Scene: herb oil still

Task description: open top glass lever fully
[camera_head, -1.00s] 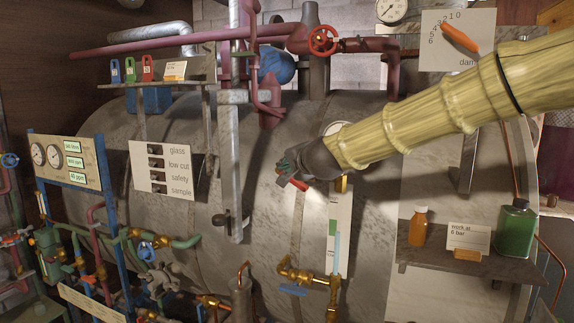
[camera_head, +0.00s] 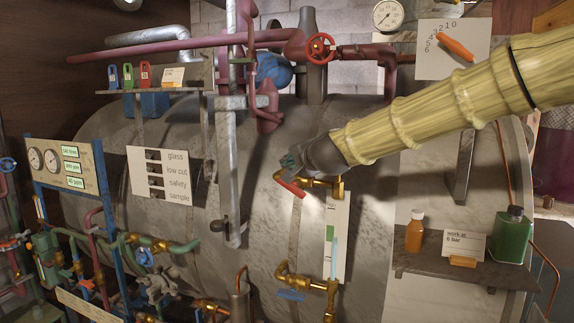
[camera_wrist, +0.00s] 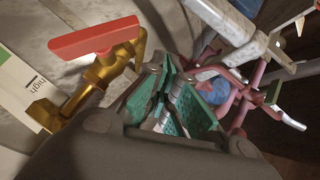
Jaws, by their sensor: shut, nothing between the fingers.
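The top glass lever (camera_head: 290,188) is a red handle on a brass valve (camera_head: 325,185) at the top of the sight glass (camera_head: 335,250). In the head view it slants down to the right. In the wrist view the red lever (camera_wrist: 95,40) lies at the upper left, on its brass body (camera_wrist: 95,80). My gripper (camera_head: 288,163) is just above the lever in the head view. Its green-padded fingers (camera_wrist: 178,90) are shut and empty, to the right of the valve in the wrist view, with a visible gap from the lever.
A lower brass valve with a blue handle (camera_head: 291,295) sits at the glass's bottom. A grey vertical pipe (camera_head: 233,150) and reddish pipes (camera_head: 267,110) stand left of my gripper. A shelf (camera_head: 465,270) with bottles is at the right. The boiler front between is clear.

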